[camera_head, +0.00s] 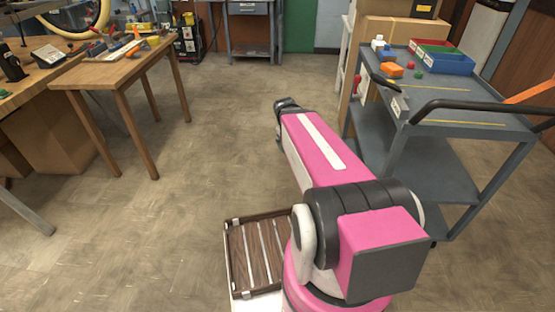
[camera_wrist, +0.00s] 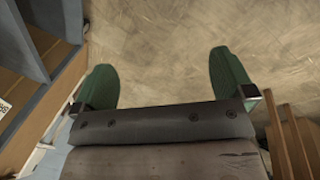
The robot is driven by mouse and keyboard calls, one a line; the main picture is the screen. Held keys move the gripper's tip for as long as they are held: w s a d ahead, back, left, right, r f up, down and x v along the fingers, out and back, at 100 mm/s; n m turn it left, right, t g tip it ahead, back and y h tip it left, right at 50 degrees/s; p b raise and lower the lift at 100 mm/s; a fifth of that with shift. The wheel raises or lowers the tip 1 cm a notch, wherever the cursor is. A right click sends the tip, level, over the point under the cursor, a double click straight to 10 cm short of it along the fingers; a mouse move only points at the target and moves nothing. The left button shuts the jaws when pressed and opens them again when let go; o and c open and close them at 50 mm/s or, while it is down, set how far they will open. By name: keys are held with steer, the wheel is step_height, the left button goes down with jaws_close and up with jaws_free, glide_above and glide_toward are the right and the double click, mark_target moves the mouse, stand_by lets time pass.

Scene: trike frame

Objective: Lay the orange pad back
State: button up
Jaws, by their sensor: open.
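In the head view my arm reaches forward from the lower right, and I cannot make out the fingers there. No orange thing shows in the wrist view.
Red (camera_head: 428,43) and blue (camera_head: 450,63) bins stand on the cart, whose black handle (camera_head: 470,106) faces me. A wooden table (camera_head: 110,72) at the left bears small coloured things. A slatted wooden rack (camera_head: 255,255) is low by my arm. The middle floor is clear.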

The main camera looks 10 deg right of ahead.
steer(key=s+a+f+m+y, duration=0.2)
steer(key=s+a+f+m, duration=0.1)
steer(key=a, duration=0.4)
steer(key=shift+s+a+f+m+g, duration=0.3)
steer(key=shift+s+m+g, duration=0.15)
steer(key=shift+s, duration=0.7)
